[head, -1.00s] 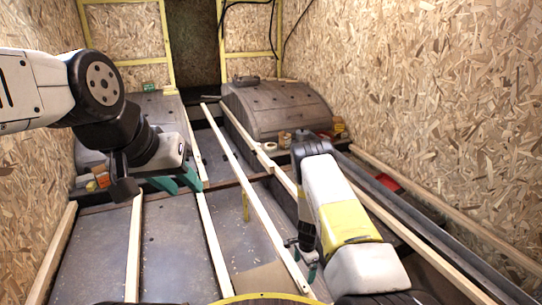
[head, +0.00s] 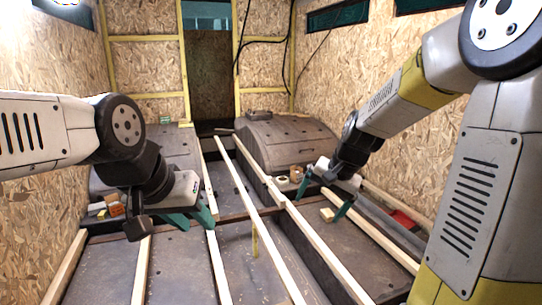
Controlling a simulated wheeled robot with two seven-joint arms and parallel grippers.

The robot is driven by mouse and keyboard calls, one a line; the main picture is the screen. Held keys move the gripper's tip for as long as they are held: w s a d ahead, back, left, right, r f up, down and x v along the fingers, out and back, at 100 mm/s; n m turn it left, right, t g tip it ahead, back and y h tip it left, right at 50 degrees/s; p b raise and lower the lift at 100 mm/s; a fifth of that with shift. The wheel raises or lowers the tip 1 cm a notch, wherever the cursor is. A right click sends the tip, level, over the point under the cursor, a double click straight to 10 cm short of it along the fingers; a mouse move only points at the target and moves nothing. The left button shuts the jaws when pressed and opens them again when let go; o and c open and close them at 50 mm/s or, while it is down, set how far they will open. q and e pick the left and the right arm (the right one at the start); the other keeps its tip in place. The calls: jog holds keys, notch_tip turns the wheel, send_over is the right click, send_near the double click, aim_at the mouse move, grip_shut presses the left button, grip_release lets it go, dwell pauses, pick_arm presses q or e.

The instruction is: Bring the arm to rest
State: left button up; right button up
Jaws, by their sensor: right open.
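My left gripper (head: 193,220) hangs in the air at left, over the wooden strips. Its two green fingers show apart, with nothing seen between them. My right arm is raised and comes in from the right edge. Its gripper (head: 316,208) points down and away from me, with its two green fingers spread wide and no object held. A small pale wood block (head: 327,215) shows between these fingers in the picture. I cannot tell how far below them it lies.
Grey wheel arches stand at the back right (head: 285,142) and back left (head: 170,146), the left one partly behind my arm. Long wooden strips (head: 257,221) run along the floor. A tape roll (head: 282,180) and small boxes lie by the right arch. Chipboard walls (head: 372,80) close both sides.

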jog(key=s+r+n+t, duration=0.1)
jog(key=s+r, duration=0.3)
jog(key=s, duration=0.5)
jog(key=s+d+r+n+t, duration=0.1)
jog(key=s+r+n, duration=0.3)
jog(key=s, duration=0.6)
jog(key=shift+s+d+n+h, duration=0.2)
jog(key=shift+n+h, duration=0.1)
jog(key=shift+h, duration=0.1)
